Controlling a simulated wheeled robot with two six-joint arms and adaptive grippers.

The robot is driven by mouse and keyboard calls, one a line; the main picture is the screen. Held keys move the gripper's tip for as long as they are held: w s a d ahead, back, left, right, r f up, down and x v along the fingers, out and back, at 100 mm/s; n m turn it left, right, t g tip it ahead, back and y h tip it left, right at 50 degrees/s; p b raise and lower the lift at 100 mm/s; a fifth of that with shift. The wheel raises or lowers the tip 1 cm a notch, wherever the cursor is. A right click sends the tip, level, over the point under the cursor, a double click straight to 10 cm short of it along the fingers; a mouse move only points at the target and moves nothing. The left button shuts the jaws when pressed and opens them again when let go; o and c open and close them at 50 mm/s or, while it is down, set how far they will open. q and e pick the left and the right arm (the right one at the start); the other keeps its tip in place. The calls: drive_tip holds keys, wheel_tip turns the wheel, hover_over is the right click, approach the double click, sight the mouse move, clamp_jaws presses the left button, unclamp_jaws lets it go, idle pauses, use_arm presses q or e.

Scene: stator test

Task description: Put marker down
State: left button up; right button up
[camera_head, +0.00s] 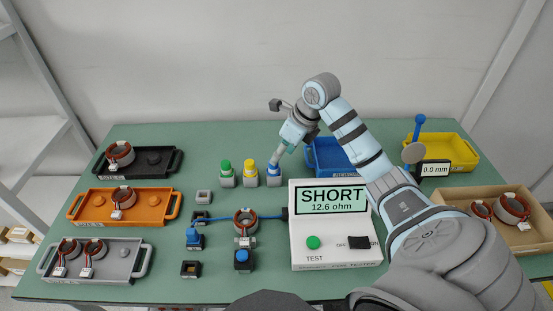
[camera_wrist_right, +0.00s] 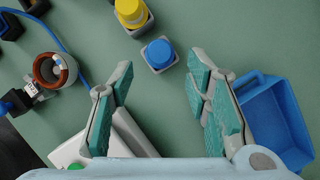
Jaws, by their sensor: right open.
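The blue marker (camera_head: 273,175) stands upright in a small grey holder on the green table, at the right end of a row with the yellow marker (camera_head: 250,175) and the green marker (camera_head: 226,175). In the wrist view the blue marker (camera_wrist_right: 160,54) sits just beyond and between my fingertips, with the yellow marker (camera_wrist_right: 131,12) above it. My right gripper (camera_head: 280,158) is open and empty, close above the blue marker; its spread fingers show in the wrist view (camera_wrist_right: 163,72). My left gripper is not in view.
A tester (camera_head: 330,235) reads SHORT, 12.6 ohm; its blue cable runs near a stator (camera_head: 245,222) at the middle. Black (camera_head: 172,172), orange (camera_head: 170,213) and grey (camera_head: 130,275) trays holding stators stand left. A blue bin (camera_head: 340,168) is behind my arm.

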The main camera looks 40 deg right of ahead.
drive_tip(key=a+v, duration=0.1)
drive_tip(key=v, duration=0.6)
drive_tip(key=shift+d, duration=0.45)
